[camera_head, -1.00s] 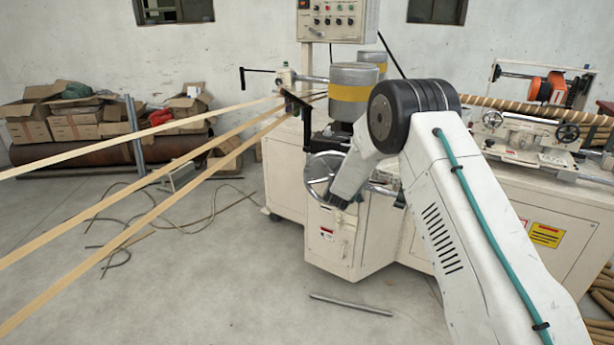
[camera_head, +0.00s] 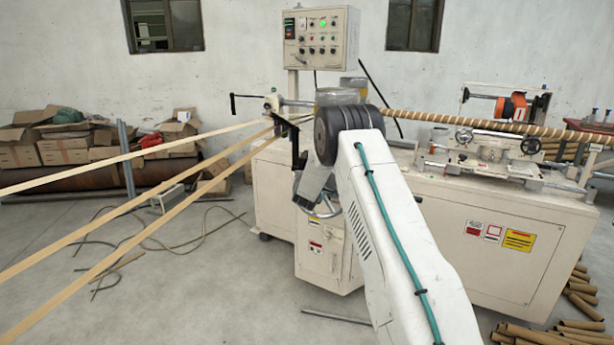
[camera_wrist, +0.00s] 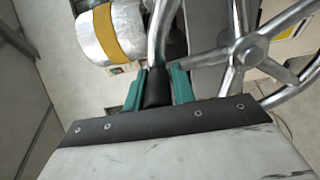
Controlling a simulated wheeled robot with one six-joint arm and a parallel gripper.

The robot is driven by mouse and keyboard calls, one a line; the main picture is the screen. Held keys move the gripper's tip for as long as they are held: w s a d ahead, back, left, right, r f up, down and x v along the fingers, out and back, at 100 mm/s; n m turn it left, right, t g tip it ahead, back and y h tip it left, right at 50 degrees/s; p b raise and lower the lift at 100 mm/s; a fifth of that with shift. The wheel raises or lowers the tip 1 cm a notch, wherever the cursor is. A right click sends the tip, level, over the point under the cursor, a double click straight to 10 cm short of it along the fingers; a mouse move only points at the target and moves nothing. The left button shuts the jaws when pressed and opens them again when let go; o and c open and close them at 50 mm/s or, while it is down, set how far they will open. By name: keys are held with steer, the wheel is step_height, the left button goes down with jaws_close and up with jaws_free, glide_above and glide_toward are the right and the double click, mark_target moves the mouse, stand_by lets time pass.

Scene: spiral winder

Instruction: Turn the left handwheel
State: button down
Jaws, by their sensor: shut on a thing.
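The large silver handwheel (camera_head: 328,213) is on the front of the left end of the winding machine, partly hidden behind my arm. In the wrist view its hub and spokes (camera_wrist: 251,50) fill the upper right. My gripper (camera_wrist: 156,84) has its two teal fingers on either side of a dark handle (camera_wrist: 155,90) and is shut on it. A bright metal rod or rim part rises above this handle. In the head view my wrist comes down beside the wheel, and the fingertips are too small to make out.
Tan strips (camera_head: 140,185) run from the left to the machine. A black crank arm (camera_head: 295,148) hangs just left of my wrist. A control panel (camera_head: 320,38) stands behind. Two smaller handwheels (camera_head: 531,145) are on the carriage at right. A metal bar (camera_head: 337,317) lies on the floor.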

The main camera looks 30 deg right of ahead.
steer(key=shift+r, duration=0.25)
steer(key=c, duration=1.2)
jaws_free()
steer(key=shift+w, duration=0.1)
steer(key=shift+c, duration=0.2)
steer(key=shift+a+f, duration=0.1)
steer(key=v, duration=0.7)
steer(key=shift+s+a, duration=0.2)
steer(key=shift+s, duration=0.1)
